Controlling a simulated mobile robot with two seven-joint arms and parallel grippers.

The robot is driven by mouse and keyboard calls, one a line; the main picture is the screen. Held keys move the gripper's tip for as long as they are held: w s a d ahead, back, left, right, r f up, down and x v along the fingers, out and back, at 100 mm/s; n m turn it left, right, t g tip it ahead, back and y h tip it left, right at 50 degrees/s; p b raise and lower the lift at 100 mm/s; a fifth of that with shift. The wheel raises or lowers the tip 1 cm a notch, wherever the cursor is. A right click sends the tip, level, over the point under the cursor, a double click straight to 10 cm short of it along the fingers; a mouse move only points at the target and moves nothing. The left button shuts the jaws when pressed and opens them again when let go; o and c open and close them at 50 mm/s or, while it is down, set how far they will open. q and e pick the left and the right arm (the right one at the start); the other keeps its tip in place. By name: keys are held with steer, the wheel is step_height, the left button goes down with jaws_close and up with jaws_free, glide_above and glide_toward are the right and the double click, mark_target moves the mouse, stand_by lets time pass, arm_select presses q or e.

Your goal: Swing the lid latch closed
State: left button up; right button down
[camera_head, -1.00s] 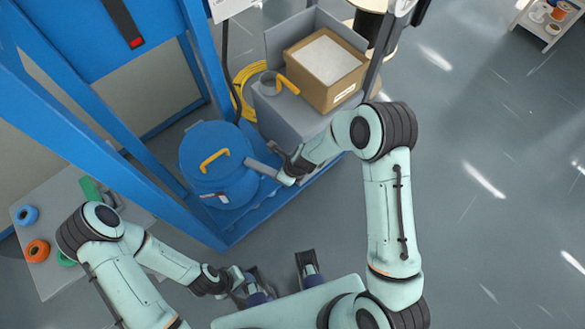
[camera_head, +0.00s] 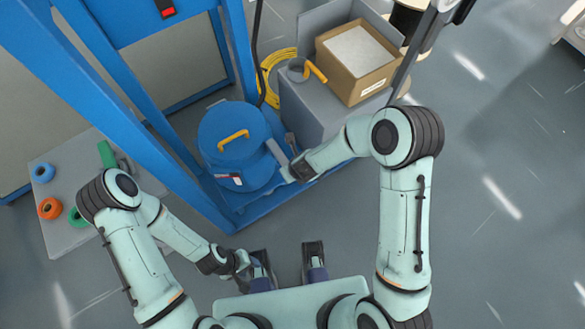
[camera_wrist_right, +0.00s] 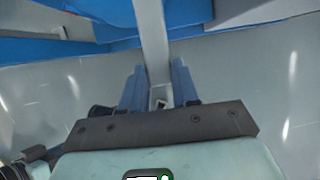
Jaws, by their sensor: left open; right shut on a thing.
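The blue round drum (camera_head: 232,165) with its blue lid (camera_head: 225,125) and yellow handle stands in the blue frame, left of centre in the head view. A grey bar, the lid latch (camera_head: 277,152), sticks out from the drum's right side. My right gripper (camera_head: 290,168) is at the bar's outer end. In the right wrist view, the latch (camera_wrist_right: 151,40) runs down between the two blue fingers of my right gripper (camera_wrist_right: 158,92), which are shut on it. My left gripper (camera_head: 243,264) hangs low, open, well below and apart from the drum.
A grey cabinet (camera_head: 310,115) with an open cardboard box (camera_head: 355,62) stands right of the drum. Yellow cable (camera_head: 270,75) lies behind. A blue frame post (camera_head: 150,140) rises left of the drum. A table (camera_head: 75,215) with coloured spools is at left. The floor at right is clear.

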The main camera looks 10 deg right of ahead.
steer(key=c, duration=0.8)
jaws_free()
steer(key=shift+a, duration=0.1)
steer(key=shift+c, duration=0.2)
steer(key=p+v, duration=0.4)
steer(key=v, duration=0.9)
steer(key=shift+r+p, duration=0.2)
steer(key=shift+p, duration=0.1)
